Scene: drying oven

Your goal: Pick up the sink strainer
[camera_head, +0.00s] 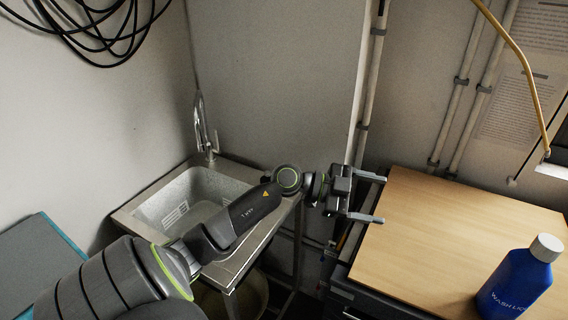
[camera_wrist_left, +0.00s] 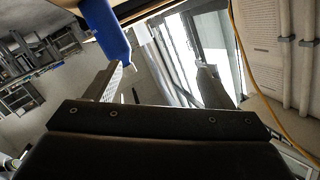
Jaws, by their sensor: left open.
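The sink (camera_head: 153,196) is a pale basin in a metal counter at the left of the head view. A pale slotted shape (camera_head: 175,213) shows inside it; I cannot tell whether it is the sink strainer or part of the basin. My left arm crosses in front of the sink and hides part of it. My left gripper (camera_head: 380,199) is open and empty, to the right of the sink, at the left edge of the wooden table in the picture. Its spread fingers also show in the left wrist view (camera_wrist_left: 157,78). My right gripper is not in view.
A tap (camera_head: 203,130) stands behind the sink. A blue wash bottle (camera_head: 518,280) with a white cap stands at the right on the wooden table (camera_head: 440,235), which is otherwise mostly clear. A yellow hose (camera_head: 527,75) hangs at upper right. Pipes (camera_head: 455,95) run up the wall.

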